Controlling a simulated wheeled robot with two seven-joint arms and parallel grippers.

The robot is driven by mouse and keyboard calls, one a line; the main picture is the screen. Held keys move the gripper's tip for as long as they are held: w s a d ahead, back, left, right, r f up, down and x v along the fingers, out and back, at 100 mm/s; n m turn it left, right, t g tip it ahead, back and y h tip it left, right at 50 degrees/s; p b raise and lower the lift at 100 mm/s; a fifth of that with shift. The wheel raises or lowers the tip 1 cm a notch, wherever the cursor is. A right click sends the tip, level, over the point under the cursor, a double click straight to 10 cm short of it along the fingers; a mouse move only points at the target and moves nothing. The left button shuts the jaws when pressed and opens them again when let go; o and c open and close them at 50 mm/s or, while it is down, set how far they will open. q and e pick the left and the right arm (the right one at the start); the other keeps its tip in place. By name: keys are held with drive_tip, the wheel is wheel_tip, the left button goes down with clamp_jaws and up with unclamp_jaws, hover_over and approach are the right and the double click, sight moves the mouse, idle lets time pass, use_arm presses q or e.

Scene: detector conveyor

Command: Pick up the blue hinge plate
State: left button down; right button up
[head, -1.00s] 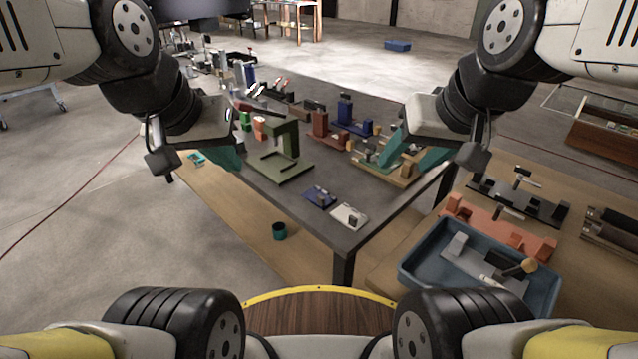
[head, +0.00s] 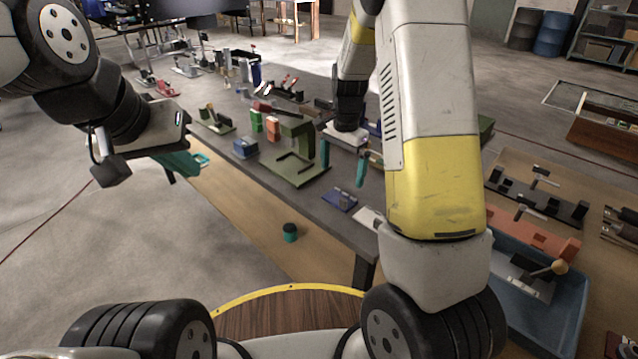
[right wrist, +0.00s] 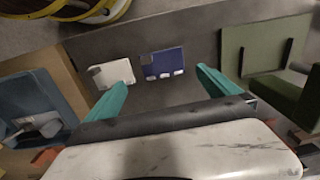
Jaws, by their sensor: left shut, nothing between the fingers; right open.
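The blue hinge plate (head: 340,199) lies flat near the front edge of the dark table. In the right wrist view the blue plate (right wrist: 162,62) shows ahead of and between the two teal fingers, with pale marks along its near edge. My right gripper (head: 343,168) is open and empty, above the table and just behind the plate in the head view; its fingers (right wrist: 160,80) stand apart, not touching the plate. My left gripper (head: 188,164) is shut and empty, left of the table edge.
A white plate (right wrist: 112,73) lies beside the blue one. A green stand (head: 298,168) is close behind to the left. A blue tray (head: 560,306) stands at right, partly hidden by my right arm.

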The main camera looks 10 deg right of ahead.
sight(339, 193)
drive_tip(key=shift+w+a+f, duration=0.15)
drive_tip(key=shift+w+f, duration=0.05)
drive_tip(key=shift+f, duration=0.3)
drive_tip(key=shift+w+a+f, duration=0.1)
drive_tip(key=shift+w+f, duration=0.05)
drive_tip(key=shift+f, duration=0.35)
wheel_tip(339, 193, down, 7)
drive_tip(key=shift+d+f, duration=0.1)
drive_tip(key=shift+f, duration=0.05)
drive_tip(key=c, duration=1.4)
